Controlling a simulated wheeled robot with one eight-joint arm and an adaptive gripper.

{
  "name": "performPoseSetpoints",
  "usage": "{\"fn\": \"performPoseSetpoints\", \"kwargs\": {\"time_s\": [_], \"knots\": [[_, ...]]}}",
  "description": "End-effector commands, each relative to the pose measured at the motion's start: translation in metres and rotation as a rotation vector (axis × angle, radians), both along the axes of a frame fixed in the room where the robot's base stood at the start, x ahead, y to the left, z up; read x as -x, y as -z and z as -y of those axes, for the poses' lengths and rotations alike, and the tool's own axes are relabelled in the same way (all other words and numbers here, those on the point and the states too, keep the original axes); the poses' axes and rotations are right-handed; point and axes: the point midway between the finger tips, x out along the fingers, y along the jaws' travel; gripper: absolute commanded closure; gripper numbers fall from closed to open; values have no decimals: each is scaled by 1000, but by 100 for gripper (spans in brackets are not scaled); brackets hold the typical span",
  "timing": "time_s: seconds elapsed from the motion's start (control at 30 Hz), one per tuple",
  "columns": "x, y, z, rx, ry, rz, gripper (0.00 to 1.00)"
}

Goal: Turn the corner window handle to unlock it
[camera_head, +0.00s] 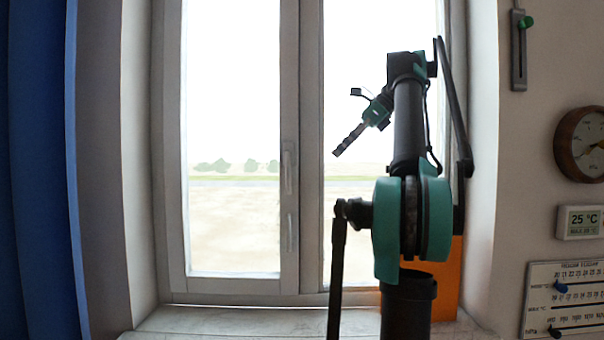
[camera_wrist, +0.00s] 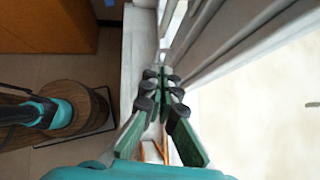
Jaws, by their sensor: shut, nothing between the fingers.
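A closed two-sash window fills the middle of the head view. A slim pale handle (camera_head: 288,172) stands upright on its centre post. A second thin upright fitting (camera_head: 291,232) sits lower on the same post. My gripper (camera_head: 339,151) is to the right of the upper handle, in front of the right pane and apart from the handle in the picture. It tilts down and left. In the wrist view my gripper (camera_wrist: 166,72) has its dark fingertips together with nothing between them. I cannot pick out the handle in the wrist view.
A pale sill (camera_head: 230,320) runs below the window. A blue curtain (camera_head: 40,170) hangs at the left. On the right wall are a round dial (camera_head: 582,145), a thermometer display (camera_head: 580,222) and a calendar board (camera_head: 562,298). An orange panel (camera_head: 447,285) stands behind my arm.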

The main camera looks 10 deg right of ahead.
Motion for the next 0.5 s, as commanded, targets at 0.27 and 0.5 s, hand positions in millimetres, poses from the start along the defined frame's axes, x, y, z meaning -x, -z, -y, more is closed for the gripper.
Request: {"fn": "performPoseSetpoints", "kwargs": {"time_s": [0.27, 0.5], "knots": [[-4, 10, -14, -10, 9, -7, 100], [-17, 43, -44, -9, 6, -5, 100]]}}
